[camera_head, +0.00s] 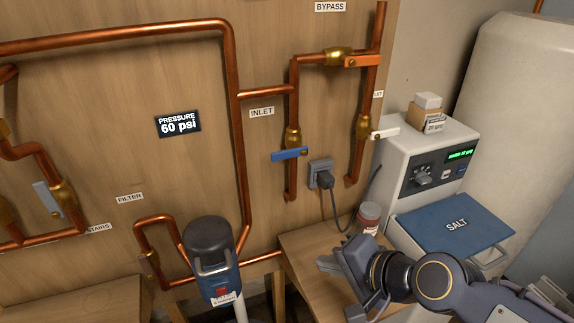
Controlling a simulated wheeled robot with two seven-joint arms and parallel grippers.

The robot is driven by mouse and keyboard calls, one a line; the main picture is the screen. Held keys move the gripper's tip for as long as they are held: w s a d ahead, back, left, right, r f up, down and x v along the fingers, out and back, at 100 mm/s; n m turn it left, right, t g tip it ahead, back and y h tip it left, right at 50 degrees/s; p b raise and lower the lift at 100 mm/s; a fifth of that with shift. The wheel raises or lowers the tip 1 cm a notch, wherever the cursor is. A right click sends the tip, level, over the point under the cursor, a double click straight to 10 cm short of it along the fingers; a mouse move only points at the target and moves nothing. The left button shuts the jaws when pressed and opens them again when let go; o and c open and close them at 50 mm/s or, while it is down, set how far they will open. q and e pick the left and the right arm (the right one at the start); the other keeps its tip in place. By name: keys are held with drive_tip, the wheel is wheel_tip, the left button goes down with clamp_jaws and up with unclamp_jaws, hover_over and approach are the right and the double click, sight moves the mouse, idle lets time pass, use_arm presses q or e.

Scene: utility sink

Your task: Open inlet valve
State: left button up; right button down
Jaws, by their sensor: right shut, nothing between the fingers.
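The INLET label (262,112) is on the wooden panel, beside a vertical copper pipe. On that pipe is a brass valve (292,136) with a blue lever handle (289,154). The blue handle lies roughly level, crosswise to the pipe. My right gripper (328,263) is at the lower right, over the small wooden table, below and to the right of the blue handle and well apart from it. Its fingers are shut with nothing seen between them. My left gripper is not in view.
An orange-handled valve (363,62) is under the BYPASS label, and a white-handled valve (384,133) is to the right. A plug with a cable (324,178) is just below right of the blue handle. A jar (369,216) and the salt unit (455,222) stand near my right arm.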

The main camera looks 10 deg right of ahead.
sight(288, 151)
drive_tip(key=w+r+m+t+h, duration=0.1)
drive_tip(key=w+r+m+t, duration=0.1)
drive_tip(key=w+m, duration=0.4)
drive_tip(key=w+a+r+m+t+h, duration=0.1)
drive_tip(key=w+m, duration=0.5)
drive_tip(key=m, duration=1.1)
wheel_tip(288, 151, up, 2)
drive_tip(key=shift+w+a+t+h+p, duration=0.2)
drive_tip(key=shift+t+h+p, duration=0.25)
drive_tip(key=shift+t+h, duration=0.4)
drive_tip(key=w+a+p, duration=0.1)
drive_tip(key=w+p, duration=0.2)
drive_tip(key=w, duration=0.6)
drive_tip(key=shift+w+a+r, duration=0.15)
drive_tip(key=shift+a+r, duration=0.05)
drive_tip(key=shift+r, duration=0.15)
